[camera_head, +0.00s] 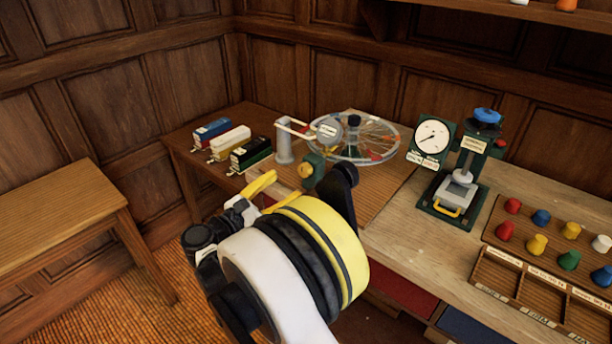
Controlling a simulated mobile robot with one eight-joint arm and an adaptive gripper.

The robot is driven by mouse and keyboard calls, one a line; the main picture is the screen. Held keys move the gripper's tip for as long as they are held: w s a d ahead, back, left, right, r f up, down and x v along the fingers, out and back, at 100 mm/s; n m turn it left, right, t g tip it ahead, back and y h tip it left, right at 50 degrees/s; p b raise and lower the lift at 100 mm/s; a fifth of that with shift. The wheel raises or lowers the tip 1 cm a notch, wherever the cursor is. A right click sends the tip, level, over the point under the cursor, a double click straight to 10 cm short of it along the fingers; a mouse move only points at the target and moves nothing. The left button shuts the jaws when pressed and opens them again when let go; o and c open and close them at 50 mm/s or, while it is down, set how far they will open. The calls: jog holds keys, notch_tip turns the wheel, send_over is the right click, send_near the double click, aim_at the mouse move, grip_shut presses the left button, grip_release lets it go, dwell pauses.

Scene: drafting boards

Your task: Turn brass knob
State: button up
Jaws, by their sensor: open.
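A small brass knob (305,171) sits on a green block (317,162) at the front edge of the wooden table, below a clear round disc (352,138). My gripper (285,184) has yellow fingers. They are spread apart, with the tips just left of and below the knob in the picture. Nothing shows between the fingers. I cannot tell whether a finger touches the knob or how far apart they are in depth. My arm hides part of the table edge right of the block.
A grey post (284,145) with a pale arm stands left of the disc. Several coloured boxes (230,141) line the table's left side. Right are a dial gauge (431,137), a green press (460,190) and several coloured pegs (536,244). A bench (60,222) stands left.

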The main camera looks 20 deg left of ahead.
aim_at(302, 173)
jog(key=b+x, duration=0.2)
jog(key=x, duration=0.6)
jog(key=shift+w, duration=0.15)
jog(key=shift+r, duration=0.1)
jog(key=c, duration=1.2)
